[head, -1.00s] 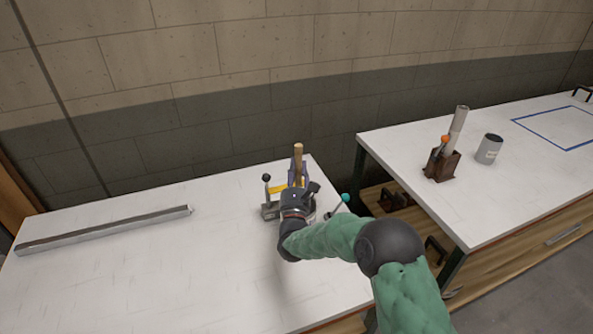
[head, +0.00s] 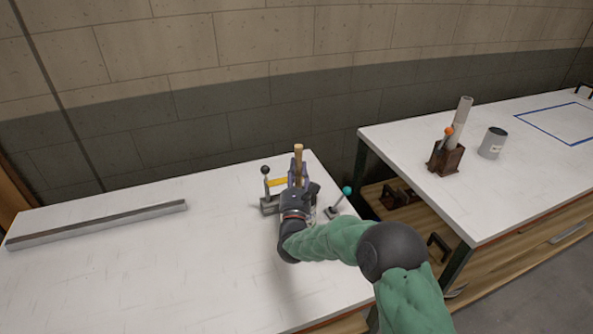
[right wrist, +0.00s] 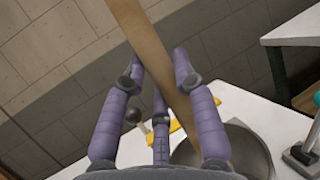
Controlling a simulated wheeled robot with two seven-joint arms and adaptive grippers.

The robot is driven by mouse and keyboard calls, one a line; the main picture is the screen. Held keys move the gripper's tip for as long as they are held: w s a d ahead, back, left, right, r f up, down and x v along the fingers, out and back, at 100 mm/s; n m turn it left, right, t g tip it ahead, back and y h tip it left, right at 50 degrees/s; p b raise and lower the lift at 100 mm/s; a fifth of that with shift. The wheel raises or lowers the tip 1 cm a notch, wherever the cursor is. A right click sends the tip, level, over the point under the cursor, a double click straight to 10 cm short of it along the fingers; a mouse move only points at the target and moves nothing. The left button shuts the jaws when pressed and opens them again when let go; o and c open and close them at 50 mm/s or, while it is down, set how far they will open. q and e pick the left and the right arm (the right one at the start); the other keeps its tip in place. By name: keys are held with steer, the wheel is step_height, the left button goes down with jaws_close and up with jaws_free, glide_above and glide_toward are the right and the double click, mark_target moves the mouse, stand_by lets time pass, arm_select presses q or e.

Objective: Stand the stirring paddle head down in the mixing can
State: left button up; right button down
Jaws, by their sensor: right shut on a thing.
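My right gripper (head: 296,180) is shut on the wooden stirring paddle (head: 298,158) at the back right of the near white table. In the right wrist view the paddle (right wrist: 150,45) runs slanting between my purple fingers (right wrist: 155,85), its upper part rising out of the picture. Its lower end is hidden behind a finger, by a round grey rim (right wrist: 250,142). I cannot tell whether the paddle is inside that rim or touches it. A grey can (head: 493,143) with a pale label stands on the right table. My left gripper is out of view.
Beside my gripper are a black-knobbed lever (head: 265,171), a yellow piece (head: 276,182) and a teal-knobbed lever (head: 346,191). A long metal bar (head: 100,222) lies on the left. A brown holder (head: 449,161) holds tools on the right table. A gap separates the tables.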

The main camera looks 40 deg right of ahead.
steer(key=c, duration=0.9)
jaws_free()
steer(key=v, duration=1.2)
steer(key=shift+a, duration=0.1)
